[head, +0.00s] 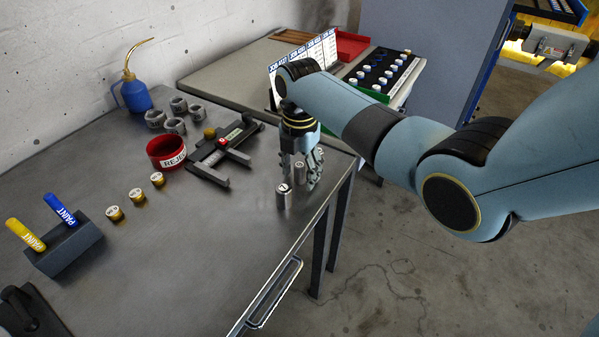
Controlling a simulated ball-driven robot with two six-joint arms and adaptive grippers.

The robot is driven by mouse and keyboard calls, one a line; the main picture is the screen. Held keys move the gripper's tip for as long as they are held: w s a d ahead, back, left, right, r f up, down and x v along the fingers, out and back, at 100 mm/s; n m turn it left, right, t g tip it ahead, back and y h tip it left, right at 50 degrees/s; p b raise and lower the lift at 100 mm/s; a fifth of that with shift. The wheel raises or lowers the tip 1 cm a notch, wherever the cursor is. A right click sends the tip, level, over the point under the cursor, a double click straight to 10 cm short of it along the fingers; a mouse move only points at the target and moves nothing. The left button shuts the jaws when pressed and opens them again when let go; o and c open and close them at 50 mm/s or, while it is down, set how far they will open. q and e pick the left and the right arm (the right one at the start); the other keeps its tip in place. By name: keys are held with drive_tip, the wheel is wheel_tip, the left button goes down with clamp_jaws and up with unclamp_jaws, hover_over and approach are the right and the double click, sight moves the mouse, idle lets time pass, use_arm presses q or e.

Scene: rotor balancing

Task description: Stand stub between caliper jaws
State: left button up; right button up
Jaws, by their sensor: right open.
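The dark caliper (207,161) lies on the grey bench with its jaws pointing toward the front right. The gap between its jaws looks empty. One silver stub (284,198) with a mark on its top stands upright near the bench's right edge. Another silver stub (299,173) stands just behind it, partly hidden by the fingers. My right gripper (299,181) points down, open, with its fingers either side of the rear stub. I cannot tell whether they touch it. My left gripper is not in view.
A red REJECT bin (166,153), several grey metal rings (175,126) and a blue oil can (134,96) stand behind and left of the caliper. Several brass weights (136,195) and a paint-pen holder (66,250) stand at left. The front middle of the bench is clear.

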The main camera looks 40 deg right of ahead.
drive_tip(key=shift+c, duration=0.4)
clamp_jaws()
drive_tip(key=shift+r, duration=0.1)
